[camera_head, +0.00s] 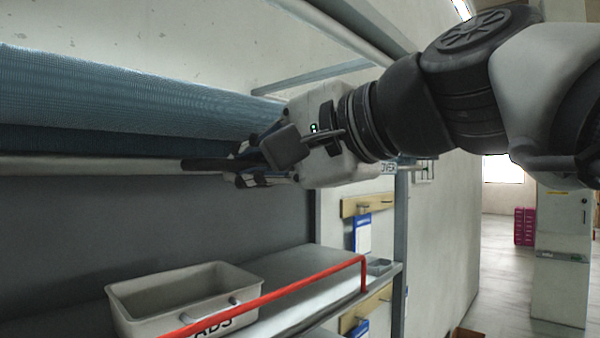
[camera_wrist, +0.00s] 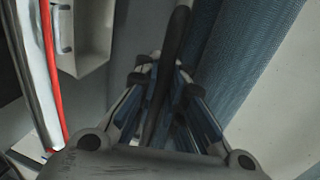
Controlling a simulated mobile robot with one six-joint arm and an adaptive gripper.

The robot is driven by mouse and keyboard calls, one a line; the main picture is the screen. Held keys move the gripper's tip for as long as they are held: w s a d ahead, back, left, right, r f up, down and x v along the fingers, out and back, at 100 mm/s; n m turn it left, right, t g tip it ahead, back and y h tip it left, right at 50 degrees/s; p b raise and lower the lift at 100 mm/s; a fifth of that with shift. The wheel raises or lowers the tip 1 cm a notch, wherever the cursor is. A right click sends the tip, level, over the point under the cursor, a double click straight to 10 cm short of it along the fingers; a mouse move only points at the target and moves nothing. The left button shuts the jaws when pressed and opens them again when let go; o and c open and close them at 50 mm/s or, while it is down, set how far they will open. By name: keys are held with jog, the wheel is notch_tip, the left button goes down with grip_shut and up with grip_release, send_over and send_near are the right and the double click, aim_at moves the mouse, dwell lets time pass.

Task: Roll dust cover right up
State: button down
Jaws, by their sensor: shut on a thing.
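The dust cover (camera_head: 110,95) is blue mesh, gathered in a thick roll high on the rack in the head view; it also shows at the right of the wrist view (camera_wrist: 250,60). A pale bar (camera_head: 90,167) runs just below the roll, with a dark grip section (camera_head: 200,164) near its right end. My gripper (camera_head: 243,172) is shut on that dark grip, which passes between the fingers (camera_wrist: 162,78) in the wrist view. The fingers hide part of the grip.
Below is a shelf (camera_head: 290,262) with a grey bin (camera_head: 180,318) and a red rail (camera_head: 270,297). A rack post (camera_head: 400,240) stands at right. Blue-and-white cards (camera_head: 362,234) hang near it. The open space between roll and shelf is clear.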

jog(key=shift+s+r, duration=0.1)
jog(key=shift+r, duration=0.4)
jog(key=c, duration=2.1)
grip_release()
jog(key=o, duration=0.4)
jog(key=shift+s+d+f, duration=0.1)
jog(key=shift+d, duration=0.15)
jog(key=shift+f, duration=0.1)
